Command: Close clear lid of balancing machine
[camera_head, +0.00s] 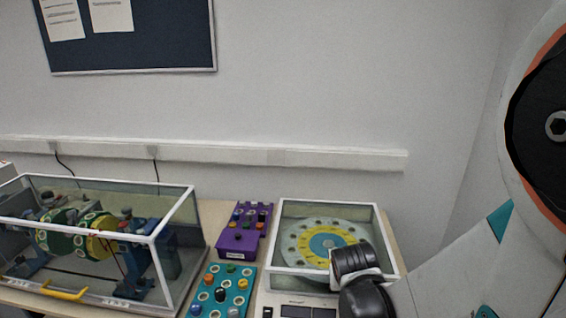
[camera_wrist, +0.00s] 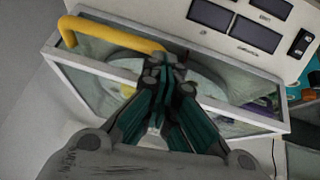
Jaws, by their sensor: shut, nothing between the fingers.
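The balancing machine (camera_head: 300,311) stands on the right of the bench, a pale box with a round disc (camera_head: 325,243) inside, yellow and blue at its centre. Its clear lid (camera_head: 330,203) has a white frame and looks lowered over the disc; I cannot tell whether it is fully seated. In the wrist view the lid frame (camera_wrist: 90,69) lies under my gripper, with a yellow handle (camera_wrist: 105,34) along its edge. My gripper (camera_wrist: 166,62) is shut and empty, its fingertips by the handle's end; contact is unclear. In the head view my arm hides part of the lid's right side.
A clear-covered machine (camera_head: 194,187) with green and yellow rotors stands at left. A purple box (camera_head: 237,241) and a teal box (camera_head: 236,283) with knobs lie between the machines. The wall behind carries a white cable duct (camera_head: 280,157).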

